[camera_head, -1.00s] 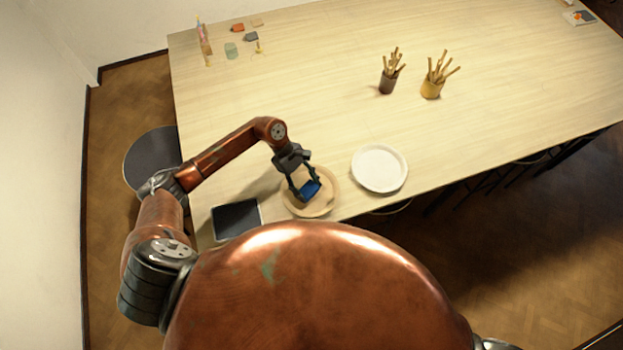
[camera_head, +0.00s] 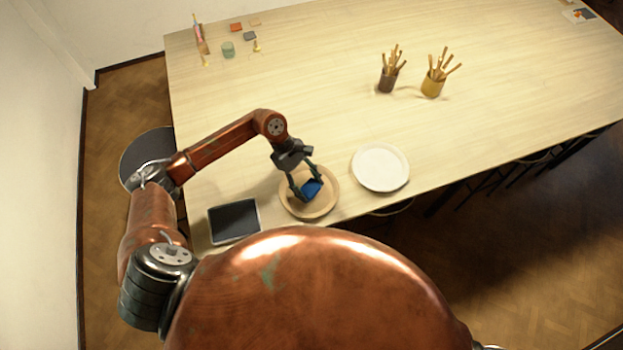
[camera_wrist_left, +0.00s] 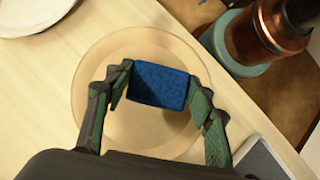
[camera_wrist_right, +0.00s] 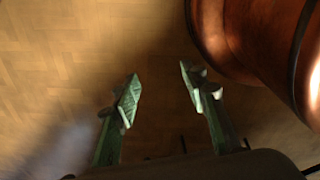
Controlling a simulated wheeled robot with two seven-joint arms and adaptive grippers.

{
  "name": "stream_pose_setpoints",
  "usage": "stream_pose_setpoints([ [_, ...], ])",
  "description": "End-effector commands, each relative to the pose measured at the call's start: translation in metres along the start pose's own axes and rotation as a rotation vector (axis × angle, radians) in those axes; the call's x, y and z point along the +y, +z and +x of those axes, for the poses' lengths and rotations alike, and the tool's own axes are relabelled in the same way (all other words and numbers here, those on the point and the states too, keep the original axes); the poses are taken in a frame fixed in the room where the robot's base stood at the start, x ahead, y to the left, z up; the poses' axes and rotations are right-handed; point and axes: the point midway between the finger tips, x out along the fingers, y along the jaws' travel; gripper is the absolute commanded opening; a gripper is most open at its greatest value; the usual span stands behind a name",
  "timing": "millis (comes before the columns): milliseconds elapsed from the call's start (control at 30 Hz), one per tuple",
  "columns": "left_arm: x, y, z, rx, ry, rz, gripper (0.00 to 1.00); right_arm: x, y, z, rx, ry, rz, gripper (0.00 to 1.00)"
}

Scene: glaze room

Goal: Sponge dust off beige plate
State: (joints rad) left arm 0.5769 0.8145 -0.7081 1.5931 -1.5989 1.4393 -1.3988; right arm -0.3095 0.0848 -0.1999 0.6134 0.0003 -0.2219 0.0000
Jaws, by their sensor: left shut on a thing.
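The beige plate (camera_head: 325,207) lies on the table near its front edge. My left gripper (camera_head: 306,188) is over it, shut on a blue sponge (camera_head: 312,188). In the left wrist view the sponge (camera_wrist_left: 160,86) sits between the two fingers, over the plate (camera_wrist_left: 95,75). I cannot tell whether the sponge touches the plate. No dust can be made out on the visible part of the plate; the sponge and fingers hide some of it. My right gripper (camera_wrist_right: 160,95) shows in the right wrist view, open and empty above the wooden floor.
A white plate (camera_head: 380,167) lies just right of the beige plate. A dark square tray (camera_head: 234,221) lies to its left. Two cups of wooden tools, one dark (camera_head: 387,82) and one yellow (camera_head: 432,87), stand farther back. Small items lie at the far left. The table's middle is clear.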

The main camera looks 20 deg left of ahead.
Motion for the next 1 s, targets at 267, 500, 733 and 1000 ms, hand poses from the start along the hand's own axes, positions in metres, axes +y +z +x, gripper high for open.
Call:
stream_pose_setpoints([
  [267,0.001,0.015,-0.023,0.001,0.001,0.002,0.30,0.002,-0.034,-0.007,0.044,0.001,-0.007,0.40],
  [500,0.000,0.025,-0.040,0.000,0.001,0.000,0.30,-0.005,-0.016,-0.011,0.021,-0.006,0.000,0.40],
  [733,0.000,0.027,-0.042,0.000,0.000,0.000,0.30,-0.008,-0.006,-0.011,0.007,-0.008,0.003,0.40],
  [1000,0.000,0.027,-0.042,0.000,0.001,0.000,0.30,-0.006,-0.017,-0.011,0.020,-0.007,0.000,0.40],
])
